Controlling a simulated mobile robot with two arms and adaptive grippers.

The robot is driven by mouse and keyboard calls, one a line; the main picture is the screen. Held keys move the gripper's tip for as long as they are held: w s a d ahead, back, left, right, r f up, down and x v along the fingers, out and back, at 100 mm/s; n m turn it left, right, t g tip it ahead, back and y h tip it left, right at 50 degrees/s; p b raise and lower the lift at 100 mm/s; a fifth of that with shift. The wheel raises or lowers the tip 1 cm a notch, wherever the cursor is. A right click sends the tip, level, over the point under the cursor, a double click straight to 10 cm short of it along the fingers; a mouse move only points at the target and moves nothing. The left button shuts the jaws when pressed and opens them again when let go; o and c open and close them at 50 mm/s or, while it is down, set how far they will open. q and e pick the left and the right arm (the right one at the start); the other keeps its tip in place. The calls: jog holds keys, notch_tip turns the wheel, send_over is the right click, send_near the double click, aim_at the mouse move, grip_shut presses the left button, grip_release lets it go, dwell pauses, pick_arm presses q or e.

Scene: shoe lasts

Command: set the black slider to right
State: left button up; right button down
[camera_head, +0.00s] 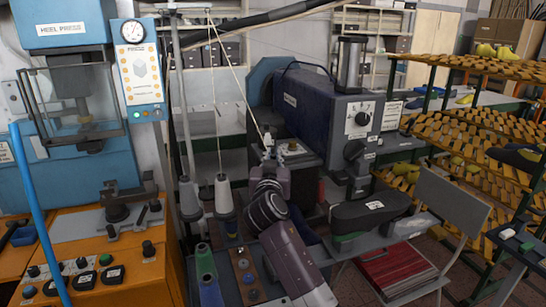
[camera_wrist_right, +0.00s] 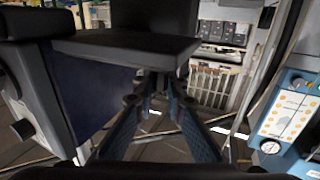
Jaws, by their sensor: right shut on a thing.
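My right gripper (camera_head: 268,150) is at the small work bed of the dark blue sewing machine (camera_head: 318,112), with its arm coming up from below. In the right wrist view its two fingers (camera_wrist_right: 160,92) converge on a small dark part, which I take to be the black slider; the fingers hide most of it. A dark flat plate (camera_wrist_right: 130,44) of the machine is close by the fingertips. I cannot tell the slider's exact position along its travel. My left gripper is not in view.
Thread cones (camera_head: 223,195) stand just left of my right arm. An orange-based heel press (camera_head: 110,240) is at the left. Threads hang above the gripper.

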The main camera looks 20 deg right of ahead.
aim_at(301, 160)
jog(key=d, duration=0.9)
jog(key=shift+w+f, duration=0.1)
jog(key=shift+w, duration=0.05)
jog(key=shift+a, duration=0.1)
jog(key=c, duration=1.9)
grip_release()
jog(key=shift+c, duration=0.2)
jog(key=v, duration=1.2)
jog(key=shift+c, duration=0.4)
